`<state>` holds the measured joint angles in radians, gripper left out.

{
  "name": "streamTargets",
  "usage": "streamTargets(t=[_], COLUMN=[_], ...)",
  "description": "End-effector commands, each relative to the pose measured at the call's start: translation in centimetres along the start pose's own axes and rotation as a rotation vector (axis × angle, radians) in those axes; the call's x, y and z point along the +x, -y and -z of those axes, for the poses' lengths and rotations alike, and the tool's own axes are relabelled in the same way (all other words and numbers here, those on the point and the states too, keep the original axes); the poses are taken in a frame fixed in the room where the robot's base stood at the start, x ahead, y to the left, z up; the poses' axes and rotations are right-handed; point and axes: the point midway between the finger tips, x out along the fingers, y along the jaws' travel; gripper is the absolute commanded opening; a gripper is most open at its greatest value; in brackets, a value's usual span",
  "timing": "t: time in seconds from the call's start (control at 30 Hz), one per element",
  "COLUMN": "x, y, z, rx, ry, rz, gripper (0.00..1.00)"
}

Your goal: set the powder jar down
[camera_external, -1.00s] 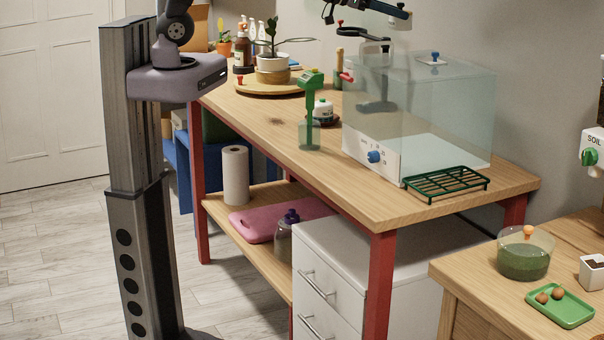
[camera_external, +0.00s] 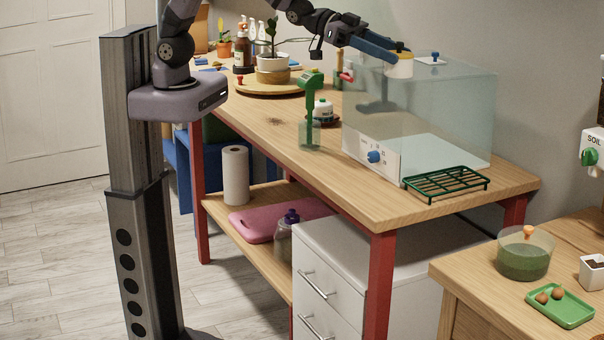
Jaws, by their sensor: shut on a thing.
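A small cream jar with a yellow-orange top (camera_external: 399,68), which I take to be the powder jar, hangs in the air at the upper right of the middle. My gripper (camera_external: 402,52), with blue fingers, is shut on it near its top. The jar appears in front of or above the clear box (camera_external: 450,110) on the wooden bench (camera_external: 260,125); its exact height over the box cannot be told. The fingers hide part of the jar's upper side.
The clear box has a white front with a blue knob (camera_external: 375,156). A green wire rack (camera_external: 445,182) lies at the bench's front right. A green stand (camera_external: 312,100) and a round tray (camera_external: 245,88) with a potted plant stand left.

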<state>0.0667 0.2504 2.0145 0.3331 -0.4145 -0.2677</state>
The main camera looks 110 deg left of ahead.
Motion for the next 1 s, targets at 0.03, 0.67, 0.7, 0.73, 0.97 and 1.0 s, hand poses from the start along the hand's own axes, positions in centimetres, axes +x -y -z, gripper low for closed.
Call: streamTargets(t=[0.03,0.67,0.7,0.73,0.97,1.0], x=[0.5,3.6,3.7,3.7,3.8,3.8], y=[-1.1,-5.7,-5.8,-5.8,-6.0,-6.0], z=[-1.5,-15.4,-16.0,-16.4,-18.0,-18.0], rx=[0.002,-0.019,-0.021,-0.021,-0.023,-0.023], ry=[-0.003,-0.007,-0.006,-0.006,-0.003,-0.003], rz=[-0.013,0.043,0.05,0.055,0.08,0.081], gripper=[0.0,0.0,0.0,0.0,0.0,0.0])
